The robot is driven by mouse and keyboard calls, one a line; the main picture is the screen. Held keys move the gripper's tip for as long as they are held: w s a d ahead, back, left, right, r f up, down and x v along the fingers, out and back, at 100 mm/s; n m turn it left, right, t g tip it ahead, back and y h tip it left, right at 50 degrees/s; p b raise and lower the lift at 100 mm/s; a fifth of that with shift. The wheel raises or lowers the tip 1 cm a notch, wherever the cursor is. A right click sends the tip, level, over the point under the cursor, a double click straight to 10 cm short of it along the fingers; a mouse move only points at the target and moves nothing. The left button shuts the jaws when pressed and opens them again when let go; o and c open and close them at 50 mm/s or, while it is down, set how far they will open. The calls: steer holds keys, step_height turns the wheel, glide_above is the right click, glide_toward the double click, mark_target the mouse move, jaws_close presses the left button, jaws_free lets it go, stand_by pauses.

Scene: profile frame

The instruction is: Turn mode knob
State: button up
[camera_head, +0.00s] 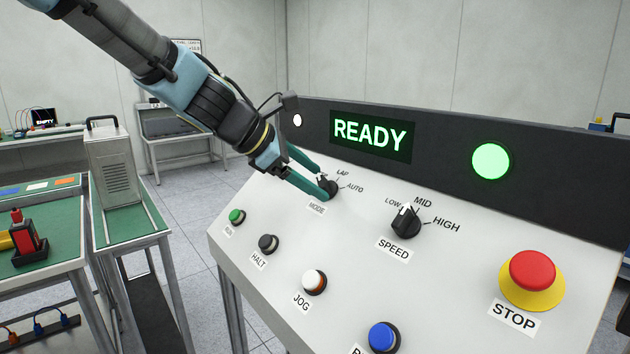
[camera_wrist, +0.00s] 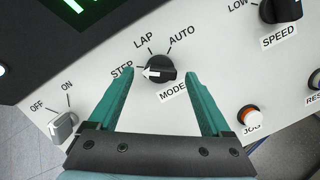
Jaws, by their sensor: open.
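The mode knob (camera_wrist: 160,70) is a black round knob with a white pointer, on the sloped white panel (camera_head: 400,285). In the wrist view its pointer aims left at STEP, with LAP and AUTO marked further round. My gripper (camera_wrist: 160,75) is open, with one green finger on each side of the knob. In the head view my gripper (camera_head: 328,186) partly hides the knob (camera_head: 333,188).
The speed knob (camera_head: 406,222) sits right of the mode knob. Run, halt (camera_head: 268,244), jog (camera_head: 314,282) and blue (camera_head: 383,337) buttons lie below, with a red stop button (camera_head: 532,270) at right. An ON/OFF switch (camera_wrist: 63,127) is left in the wrist view. The display (camera_head: 372,135) reads READY.

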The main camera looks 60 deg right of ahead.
steer(key=b+v, duration=0.1)
steer(key=v, duration=0.8)
steer(key=shift+a+r, duration=0.2)
steer(key=shift+a, duration=0.1)
steer(key=shift+w, duration=0.2)
steer(key=w+a+f+m+t+y, duration=0.1)
steer(key=w+a+f+t, duration=0.1)
steer(key=w+a+f, duration=0.5)
steer(key=w+a+f+m+t+y, duration=0.1)
steer(key=w+a+f+y, duration=0.1)
steer(key=w+a, duration=0.5)
steer(key=w+a+f+m+t+y, duration=0.15)
steer(key=w+a+f, duration=0.3)
steer(key=a, duration=0.45)
steer(key=a+f+m+y, duration=0.2)
steer(key=a+f, duration=0.2)
steer(key=a, duration=0.9)
steer(key=s+a+f+m+t+y, duration=0.1)
steer(key=a+f+m+y, duration=0.1)
steer(key=a, duration=1.1)
step_height(320, 180, down, 3)
steer(key=shift+r+m, duration=0.2)
steer(key=shift+m, duration=0.25)
steer(key=shift+t, duration=0.25)
steer(key=shift+c, duration=0.3)
